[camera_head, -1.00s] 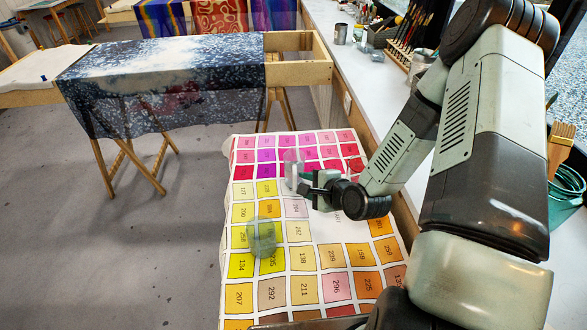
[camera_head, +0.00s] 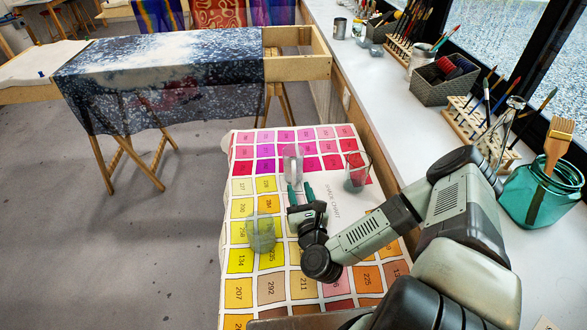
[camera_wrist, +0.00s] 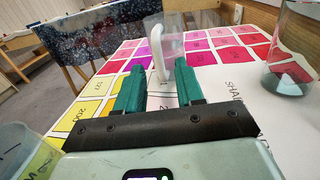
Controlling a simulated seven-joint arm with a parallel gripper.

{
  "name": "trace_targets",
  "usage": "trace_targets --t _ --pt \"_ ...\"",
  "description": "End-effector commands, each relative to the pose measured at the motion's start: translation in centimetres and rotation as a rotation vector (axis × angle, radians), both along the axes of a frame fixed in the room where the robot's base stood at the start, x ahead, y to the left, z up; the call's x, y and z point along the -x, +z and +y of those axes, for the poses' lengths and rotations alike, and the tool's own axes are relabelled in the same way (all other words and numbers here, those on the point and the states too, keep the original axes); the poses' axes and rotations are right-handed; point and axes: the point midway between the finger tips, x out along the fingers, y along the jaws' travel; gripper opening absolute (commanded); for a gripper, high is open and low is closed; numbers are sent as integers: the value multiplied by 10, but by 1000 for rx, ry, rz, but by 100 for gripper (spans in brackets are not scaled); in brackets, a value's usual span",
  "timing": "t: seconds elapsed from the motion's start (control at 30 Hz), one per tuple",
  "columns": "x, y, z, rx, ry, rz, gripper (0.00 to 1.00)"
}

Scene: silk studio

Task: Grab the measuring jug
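The measuring jug (camera_head: 292,158) is clear, with a pale upright handle, and stands on the colour-chart cloth. In the wrist view the jug (camera_wrist: 178,45) is straight ahead, its white handle facing me and lined up with the gap between my fingers. My gripper (camera_head: 300,190) is open, its teal fingers pointing at the jug from the near side. In the wrist view my gripper (camera_wrist: 160,75) holds nothing. The fingertips are close to the handle; I cannot tell whether they reach around it.
A clear glass (camera_head: 357,174) stands right of the jug, and a cloudy translucent vessel (camera_head: 261,235) stands nearer, to the left of my gripper. The white counter (camera_head: 395,105) on the right holds brushes, a basket (camera_head: 445,85) and a teal jar (camera_head: 540,190).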

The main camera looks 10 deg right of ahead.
Motion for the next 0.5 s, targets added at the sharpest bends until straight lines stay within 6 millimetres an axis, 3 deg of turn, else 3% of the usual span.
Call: trace_targets --t 0.5 --pt "-58 -2 9 3 0 -1 37"
